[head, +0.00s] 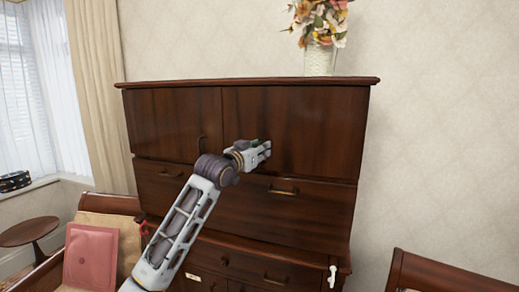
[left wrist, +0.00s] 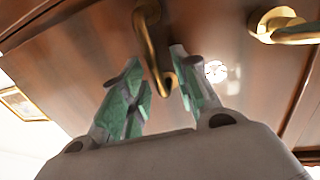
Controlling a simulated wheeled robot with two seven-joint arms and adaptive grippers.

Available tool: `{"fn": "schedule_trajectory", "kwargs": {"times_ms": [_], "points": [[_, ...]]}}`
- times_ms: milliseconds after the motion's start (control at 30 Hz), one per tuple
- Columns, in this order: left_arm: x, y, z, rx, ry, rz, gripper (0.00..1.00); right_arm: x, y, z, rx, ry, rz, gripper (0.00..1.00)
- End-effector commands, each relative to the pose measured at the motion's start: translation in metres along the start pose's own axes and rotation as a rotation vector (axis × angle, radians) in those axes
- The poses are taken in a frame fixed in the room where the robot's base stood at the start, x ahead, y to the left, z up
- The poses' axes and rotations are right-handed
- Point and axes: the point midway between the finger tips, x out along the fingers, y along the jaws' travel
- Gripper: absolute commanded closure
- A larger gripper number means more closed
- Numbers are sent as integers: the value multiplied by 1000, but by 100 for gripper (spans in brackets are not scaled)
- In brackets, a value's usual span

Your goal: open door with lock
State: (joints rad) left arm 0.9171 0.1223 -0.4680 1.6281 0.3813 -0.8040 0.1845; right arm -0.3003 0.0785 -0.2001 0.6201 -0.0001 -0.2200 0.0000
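A dark wooden cabinet (head: 290,120) stands against the wall, with a left upper door (head: 170,120) and a right upper door (head: 325,125). A thin handle (head: 201,146) shows on the left door. My left gripper (head: 264,150) is in front of the right door, near its left edge. In the left wrist view, my left gripper (left wrist: 160,95) is open, with one finger on each side of a brass handle (left wrist: 150,35). I cannot tell whether they touch it. A second brass handle (left wrist: 285,28) shows at the right. No lock can be made out clearly. My right gripper is not seen.
A vase of flowers (head: 320,58) stands on the cabinet top. Drawers with a brass pull (head: 283,190) lie below the doors. A chair with a pink cushion (head: 91,255) and a round table (head: 28,231) are at left; another chair (head: 440,274) is at lower right.

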Motion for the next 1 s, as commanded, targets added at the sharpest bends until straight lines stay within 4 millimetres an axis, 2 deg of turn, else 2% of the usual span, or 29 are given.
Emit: {"fn": "schedule_trajectory", "kwargs": {"times_ms": [367,600,1000], "points": [[2,0,1,0,-1,0,70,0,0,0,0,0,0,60],[2,0,1,0,-1,1,100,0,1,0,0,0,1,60],[2,2,1,0,-2,2,100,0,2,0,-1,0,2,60]]}}
